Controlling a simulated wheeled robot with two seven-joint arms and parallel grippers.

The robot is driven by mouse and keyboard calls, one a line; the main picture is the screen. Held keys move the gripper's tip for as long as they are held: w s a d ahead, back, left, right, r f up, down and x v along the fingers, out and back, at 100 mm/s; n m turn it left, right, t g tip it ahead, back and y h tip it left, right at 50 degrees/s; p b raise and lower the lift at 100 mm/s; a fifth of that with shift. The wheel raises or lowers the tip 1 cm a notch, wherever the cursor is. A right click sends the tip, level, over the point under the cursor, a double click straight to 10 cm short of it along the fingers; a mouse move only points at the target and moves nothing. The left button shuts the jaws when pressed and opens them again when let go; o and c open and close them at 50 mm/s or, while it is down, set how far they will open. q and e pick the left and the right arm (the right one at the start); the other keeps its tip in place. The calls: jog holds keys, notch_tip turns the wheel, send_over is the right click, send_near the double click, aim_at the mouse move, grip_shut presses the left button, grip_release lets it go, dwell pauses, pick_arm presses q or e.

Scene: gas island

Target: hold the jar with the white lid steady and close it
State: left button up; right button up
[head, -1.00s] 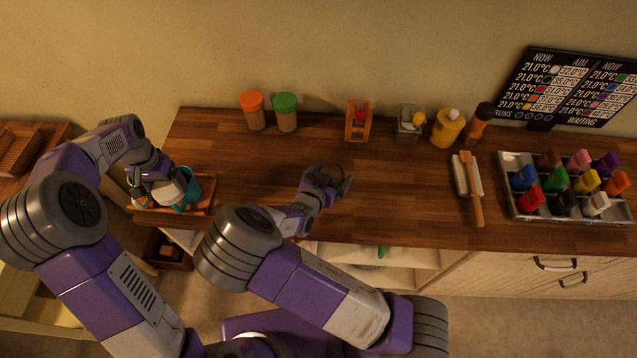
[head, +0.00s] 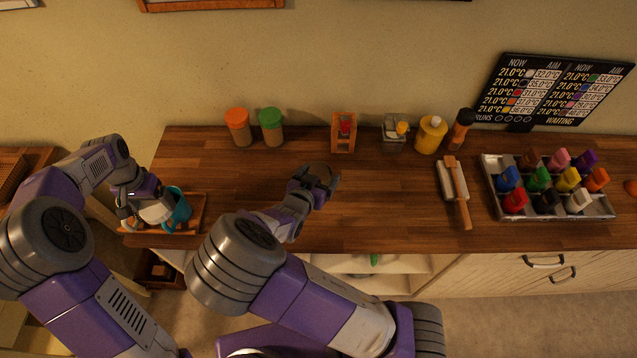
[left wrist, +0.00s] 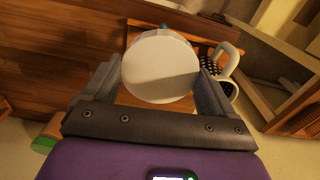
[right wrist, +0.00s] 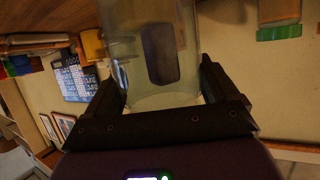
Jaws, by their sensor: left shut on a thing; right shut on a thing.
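The white lid (left wrist: 160,68) is a plain round disc between the fingers of my left gripper (head: 130,214), which is shut on it above the wooden tray (head: 203,200). The clear glass jar (right wrist: 127,75) fills the space between the fingers of my right gripper (head: 322,180), which is shut on it. That gripper is over the middle of the counter, well apart from the lid. The jar barely shows in the head view. Its rim is cut off in the right wrist view.
A teal mug (head: 181,206) and a patterned cup with a white handle (left wrist: 228,62) are at the tray by my left gripper. Orange-lidded (head: 238,127) and green-lidded jars (head: 271,127) stand at the back.

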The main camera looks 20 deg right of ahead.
pick_arm(q)
jog(key=shift+r+p, duration=0.45)
jog(key=shift+r, duration=0.2)
pick_arm(e)
notch_tip(320, 180, up, 4)
jog(key=shift+r, duration=0.15)
jog(key=o, duration=0.8)
jog(key=shift+c, duration=0.2)
jog(key=c, duration=1.1)
pick_arm(q)
jog(key=shift+s+f, duration=0.1)
jog(key=shift+s, duration=0.05)
pick_arm(e)
jog(key=shift+s, duration=0.1)
